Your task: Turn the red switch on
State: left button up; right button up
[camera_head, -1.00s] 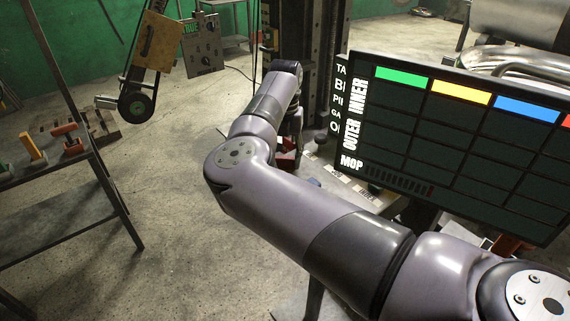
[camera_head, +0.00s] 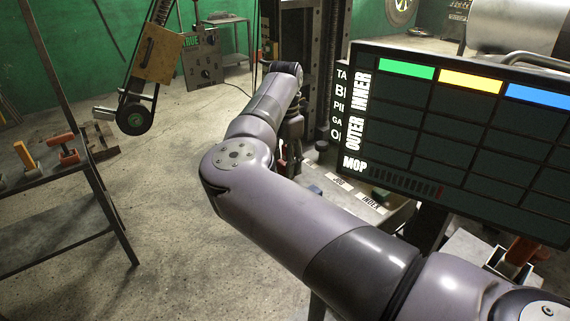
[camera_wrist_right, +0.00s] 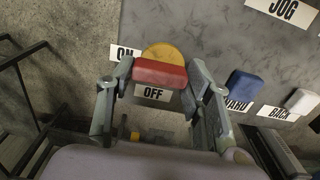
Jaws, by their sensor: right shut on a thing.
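In the right wrist view the red switch (camera_wrist_right: 160,73) is a red bar in front of a round yellow base (camera_wrist_right: 164,52). The bar lies roughly crosswise in the picture. An ON label (camera_wrist_right: 126,54) is at its upper left and an OFF label (camera_wrist_right: 153,94) just below it. My right gripper (camera_wrist_right: 158,76) is shut on the red bar, one finger at each end. In the head view my right arm reaches to the panel (camera_head: 398,215), and the switch is largely hidden there by the wrist. My left gripper is not in view.
A blue button (camera_wrist_right: 244,85) and a white button (camera_wrist_right: 300,101) are to the right of the switch. A large dark display (camera_head: 460,140) stands close to my right arm. A rack with colored handles (camera_head: 62,150) is at the left. The floor between is clear.

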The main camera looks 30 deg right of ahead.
jog(key=shift+r, duration=0.1)
dwell(0.3)
jog(key=o, duration=1.1)
jog(key=shift+o, duration=0.2)
notch_tip(320, 180, up, 12)
dwell(0.4)
